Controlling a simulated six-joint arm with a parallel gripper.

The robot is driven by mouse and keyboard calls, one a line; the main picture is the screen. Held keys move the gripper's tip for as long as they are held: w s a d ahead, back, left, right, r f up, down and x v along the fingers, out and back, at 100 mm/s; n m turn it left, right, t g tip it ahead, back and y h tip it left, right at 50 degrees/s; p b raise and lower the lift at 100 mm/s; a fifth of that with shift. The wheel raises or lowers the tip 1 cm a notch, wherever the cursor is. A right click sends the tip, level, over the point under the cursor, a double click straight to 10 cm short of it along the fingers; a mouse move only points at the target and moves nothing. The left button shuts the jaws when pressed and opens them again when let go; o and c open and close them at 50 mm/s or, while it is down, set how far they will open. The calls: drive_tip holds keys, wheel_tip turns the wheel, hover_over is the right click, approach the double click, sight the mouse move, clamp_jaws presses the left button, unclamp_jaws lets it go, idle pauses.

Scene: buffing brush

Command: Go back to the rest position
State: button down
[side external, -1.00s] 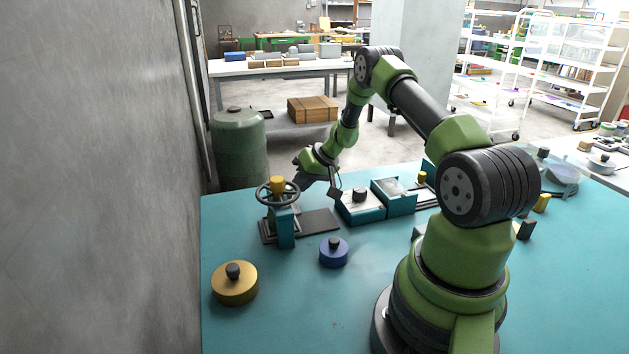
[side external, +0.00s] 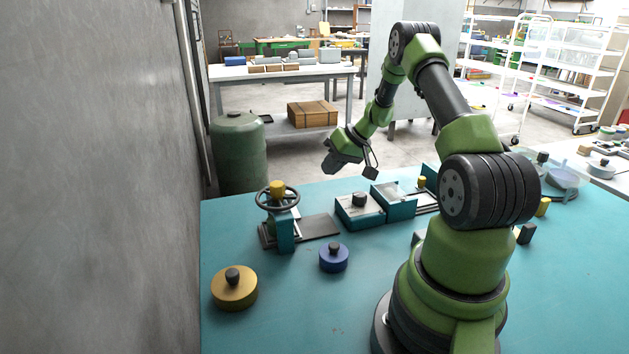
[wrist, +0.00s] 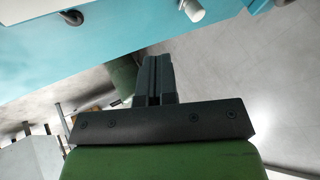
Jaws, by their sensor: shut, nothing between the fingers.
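My gripper (side external: 328,168) is raised above the far edge of the teal table (side external: 300,310), up and to the right of a handwheel (side external: 266,203) on a teal stand. In the wrist view my gripper (wrist: 158,62) has its two dark fingers together, with nothing between them. It touches nothing. The handwheel stand has a yellow knob (side external: 277,187) on top and a dark plate beside it.
A teal box with a black knob (side external: 359,199) and an open teal box (side external: 394,206) stand below and right of my gripper. A blue round weight (side external: 334,259) and a yellow one (side external: 234,290) sit nearer. A green drum (side external: 238,150) stands behind the table.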

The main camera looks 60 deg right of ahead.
drive_tip(key=a+r+n+g, duration=0.1)
drive_tip(key=a+r+n, duration=0.1)
drive_tip(key=a+r, duration=1.55)
drive_tip(key=s+a+r, duration=0.2)
drive_tip(key=s+a, duration=0.4)
drive_tip(key=s, duration=0.1)
drive_tip(key=s+a+r+t, duration=0.1)
drive_tip(key=s+a+r, duration=0.2)
drive_tip(key=s+a, duration=0.4)
drive_tip(key=shift+s+a+r, duration=0.3)
drive_tip(key=shift+s, duration=0.3)
